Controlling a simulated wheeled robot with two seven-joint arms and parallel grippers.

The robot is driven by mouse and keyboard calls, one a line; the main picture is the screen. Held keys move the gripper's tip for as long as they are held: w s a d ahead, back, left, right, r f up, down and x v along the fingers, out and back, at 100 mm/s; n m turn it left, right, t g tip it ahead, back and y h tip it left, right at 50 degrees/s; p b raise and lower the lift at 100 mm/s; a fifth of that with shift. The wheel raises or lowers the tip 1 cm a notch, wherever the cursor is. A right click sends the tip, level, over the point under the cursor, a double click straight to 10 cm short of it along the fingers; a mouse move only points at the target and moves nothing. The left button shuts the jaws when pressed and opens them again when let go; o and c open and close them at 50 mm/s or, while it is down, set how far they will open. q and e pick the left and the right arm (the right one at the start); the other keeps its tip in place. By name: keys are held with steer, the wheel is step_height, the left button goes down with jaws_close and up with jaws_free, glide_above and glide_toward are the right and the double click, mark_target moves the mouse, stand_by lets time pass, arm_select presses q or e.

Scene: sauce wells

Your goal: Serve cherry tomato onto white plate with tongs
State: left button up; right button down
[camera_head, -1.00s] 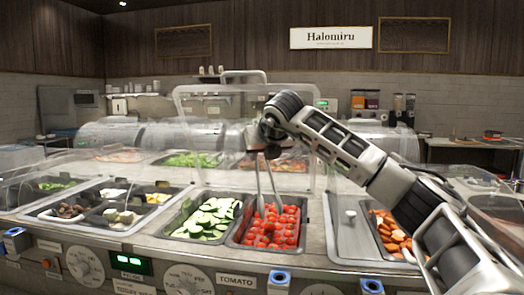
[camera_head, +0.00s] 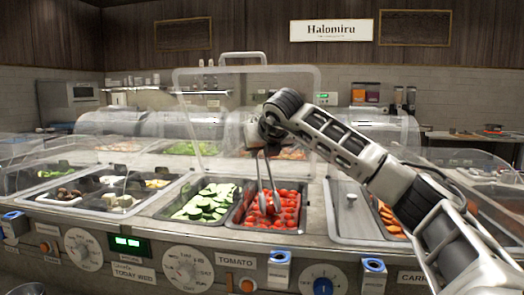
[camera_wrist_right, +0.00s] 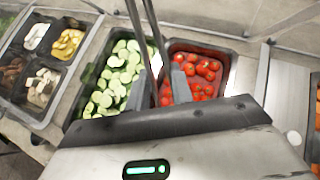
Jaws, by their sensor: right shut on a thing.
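My right gripper (camera_head: 262,146) is shut on the metal tongs (camera_head: 269,184), which hang down from it over the tomato well. In the right wrist view the gripper's fingers (camera_wrist_right: 163,90) show with the tong arms between and above them. The tong tips reach down at the cherry tomatoes (camera_head: 288,213) in the dark pan; whether a tomato sits between them I cannot tell. The tomatoes also show in the right wrist view (camera_wrist_right: 202,72), beyond the fingers. No white plate is in view. My left gripper is not in view.
A pan of cucumber slices (camera_head: 210,201) lies left of the tomatoes. A steel lid (camera_head: 352,218) covers the well to the right. A clear guard (camera_head: 312,112) rises behind the wells. Labelled knobs (camera_head: 187,268) line the counter front.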

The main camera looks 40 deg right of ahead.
arm_select(q)
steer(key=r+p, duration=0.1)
steer(key=p, duration=0.2)
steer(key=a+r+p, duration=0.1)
steer(key=p, duration=0.2)
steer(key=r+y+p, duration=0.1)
steer(key=p, duration=0.2)
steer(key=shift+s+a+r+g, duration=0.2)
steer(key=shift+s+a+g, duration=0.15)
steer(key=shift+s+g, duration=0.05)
arm_select(e)
step_height(320, 180, up, 12)
steer(key=shift+r, duration=0.1)
